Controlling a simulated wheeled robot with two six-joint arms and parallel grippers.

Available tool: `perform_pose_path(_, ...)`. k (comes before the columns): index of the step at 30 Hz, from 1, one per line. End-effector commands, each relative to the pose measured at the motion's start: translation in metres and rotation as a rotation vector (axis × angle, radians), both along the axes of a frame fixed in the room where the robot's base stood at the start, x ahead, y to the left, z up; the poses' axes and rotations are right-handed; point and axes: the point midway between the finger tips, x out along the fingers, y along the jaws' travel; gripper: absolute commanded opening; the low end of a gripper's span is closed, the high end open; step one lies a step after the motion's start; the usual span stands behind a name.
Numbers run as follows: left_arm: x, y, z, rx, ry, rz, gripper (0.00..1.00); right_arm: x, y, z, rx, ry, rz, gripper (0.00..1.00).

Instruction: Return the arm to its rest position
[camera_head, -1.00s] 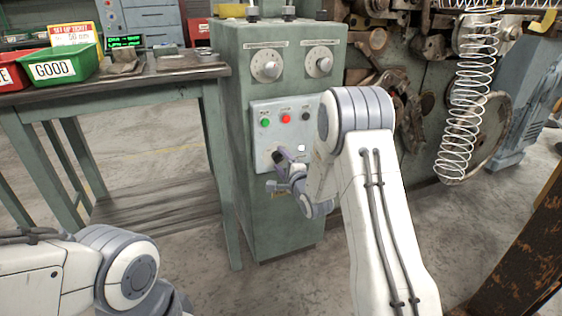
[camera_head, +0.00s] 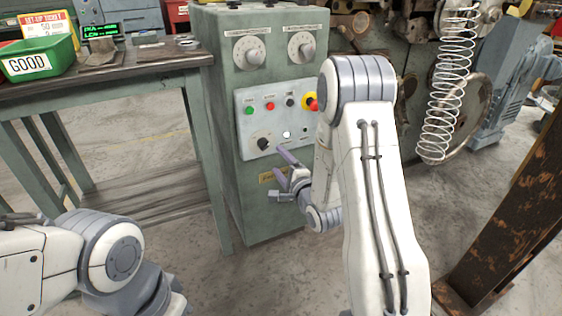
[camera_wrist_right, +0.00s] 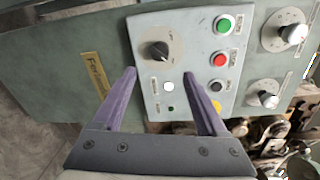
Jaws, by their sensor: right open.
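My right gripper (camera_head: 284,172) is in front of the green control cabinet (camera_head: 270,215), just below and in front of the light grey button panel (camera_head: 300,121). Its two purple fingers stand apart with nothing between them. In the right wrist view the open gripper (camera_wrist_right: 165,95) faces the panel (camera_wrist_right: 193,50), with a black rotary knob (camera_wrist_right: 159,51) beyond the fingers. The knob (camera_head: 263,143) also shows in the head view, clear of the fingers. My left arm shows at lower left; its gripper is out of view.
The panel carries a green button (camera_head: 249,111), a red button (camera_head: 270,106) and a yellow-ringed red stop button (camera_head: 310,102). A workbench (camera_head: 110,82) with a green GOOD bin (camera_head: 40,62) stands at left. A wire spring (camera_head: 449,90) hangs at right near a rusty post (camera_head: 515,225).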

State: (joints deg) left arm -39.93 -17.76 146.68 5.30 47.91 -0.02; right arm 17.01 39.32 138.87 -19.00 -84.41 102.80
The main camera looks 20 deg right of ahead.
Motion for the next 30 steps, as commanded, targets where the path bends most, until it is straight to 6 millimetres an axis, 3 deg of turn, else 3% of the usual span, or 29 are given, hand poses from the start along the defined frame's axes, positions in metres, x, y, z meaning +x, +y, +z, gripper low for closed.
perform_pose_path(19,0.0,0.0,0.001,0.0,0.0,0.0,0.44,-0.004,0.007,0.001,-0.034,0.019,0.014,0.75)
perform_pose_path(23,0.0,0.0,0.001,0.0,0.0,0.0,0.44,-0.002,0.038,0.0,-0.192,0.114,0.078,0.75)
perform_pose_path(25,0.0,0.0,0.001,0.0,0.0,0.0,0.44,-0.005,0.063,-0.003,-0.329,0.191,0.141,0.75)
perform_pose_path(30,0.0,0.0,0.001,0.0,0.0,0.0,0.44,-0.037,0.125,-0.008,-0.696,0.386,0.357,0.75)
